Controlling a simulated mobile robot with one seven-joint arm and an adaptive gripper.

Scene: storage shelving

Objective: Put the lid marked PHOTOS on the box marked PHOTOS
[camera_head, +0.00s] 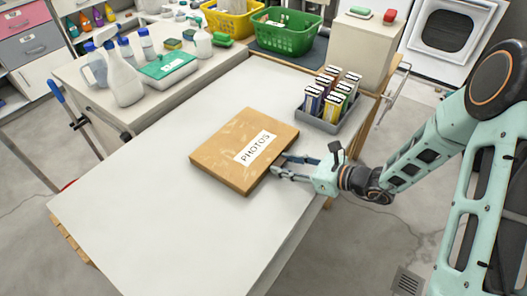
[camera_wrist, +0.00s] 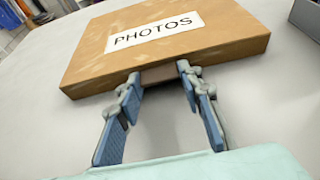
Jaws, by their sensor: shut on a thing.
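The lid marked PHOTOS (camera_head: 222,150) is a flat brown cardboard piece with a white label, at the middle of the white table. It also fills the upper part of the wrist view (camera_wrist: 230,42). My gripper (camera_head: 280,168) is at the lid's right-hand edge in the head view. In the wrist view its two fingers (camera_wrist: 159,76) are shut on a dark brown tab on the near edge of the lid. I cannot tell whether the lid touches the table. No separate box marked PHOTOS shows; whether anything is under the lid is hidden.
A grey tray (camera_head: 318,123) of several coloured upright packs stands behind my gripper on the white table (camera_head: 160,220), whose near part is clear. A side counter at the back left holds bottles and a green container (camera_head: 168,67). Yellow (camera_head: 232,22) and green (camera_head: 290,38) baskets stand behind.

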